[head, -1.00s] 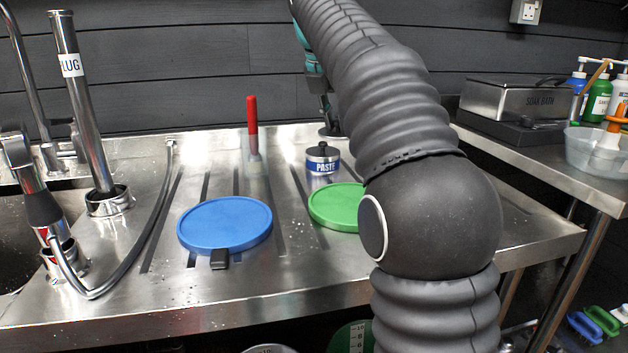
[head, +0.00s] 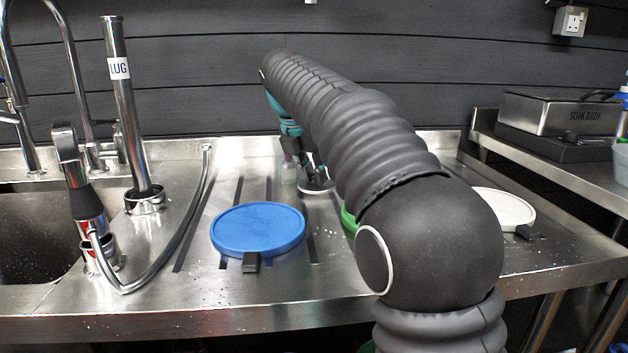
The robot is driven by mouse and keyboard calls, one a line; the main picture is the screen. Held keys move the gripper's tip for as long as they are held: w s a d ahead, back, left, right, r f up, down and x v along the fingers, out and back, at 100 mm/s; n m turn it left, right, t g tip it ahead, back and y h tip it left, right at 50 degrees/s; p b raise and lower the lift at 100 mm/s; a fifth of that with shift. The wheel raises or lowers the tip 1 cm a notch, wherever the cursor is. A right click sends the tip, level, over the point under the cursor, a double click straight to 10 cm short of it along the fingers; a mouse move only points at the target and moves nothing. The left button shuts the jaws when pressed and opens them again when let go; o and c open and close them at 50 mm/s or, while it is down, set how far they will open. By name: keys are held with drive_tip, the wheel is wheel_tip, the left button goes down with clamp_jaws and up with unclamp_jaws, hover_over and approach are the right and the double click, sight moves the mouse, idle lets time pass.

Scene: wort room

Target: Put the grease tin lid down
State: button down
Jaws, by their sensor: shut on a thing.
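My gripper (head: 312,172) is low over the ribbed steel drainboard, left of my arm's big joint. It is shut on the grease tin lid (head: 317,188), a pale round disc at its fingertips. The lid lies roughly level, at or just above the steel; I cannot tell whether it touches. My arm hides part of the gripper. The grease tin itself is not identifiable in view.
A blue round lid (head: 258,230) with a black tab lies at front left. A green lid (head: 348,219) is mostly behind my arm. A white lid (head: 505,207) lies at right. A clear holder (head: 289,173) stands beside the gripper. The sink (head: 45,235) is left.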

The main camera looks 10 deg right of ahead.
drive_tip(key=shift+f, duration=0.45)
drive_tip(key=c, duration=1)
unclamp_jaws()
drive_tip(key=shift+f, duration=0.1)
drive_tip(key=shift+c, duration=0.2)
